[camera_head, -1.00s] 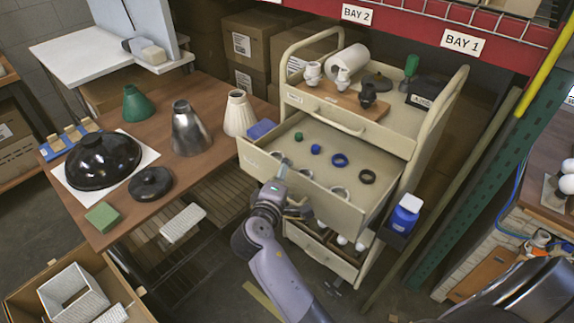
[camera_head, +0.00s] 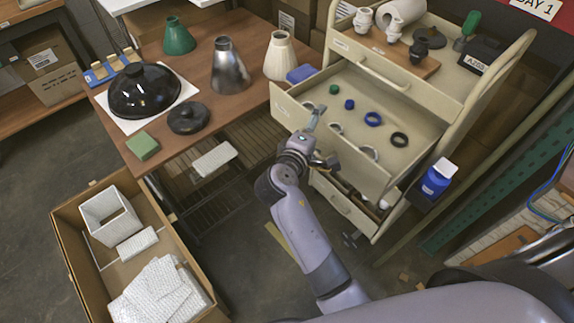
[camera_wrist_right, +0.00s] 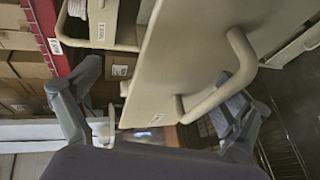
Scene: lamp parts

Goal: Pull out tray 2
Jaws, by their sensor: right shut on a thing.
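A beige tray (camera_head: 375,168), the drawer below the cart's top shelf, is pulled well out. Small rings and a green and a blue piece lie in it. The label on its front is too small to read. My right gripper (camera_head: 324,138) is at the tray's front, shut on its handle, and hides most of it in the head view. In the right wrist view, the curved handle (camera_wrist_right: 222,82) and the front panel (camera_wrist_right: 190,45) lie between the fingers of the gripper (camera_wrist_right: 155,110). My left gripper is not in view.
The tray's left corner is close to the brown table (camera_head: 255,103) and a blue block (camera_head: 301,74). Another drawer (camera_head: 345,205) is slightly open below. An open carton (camera_head: 75,235) stands on the floor.

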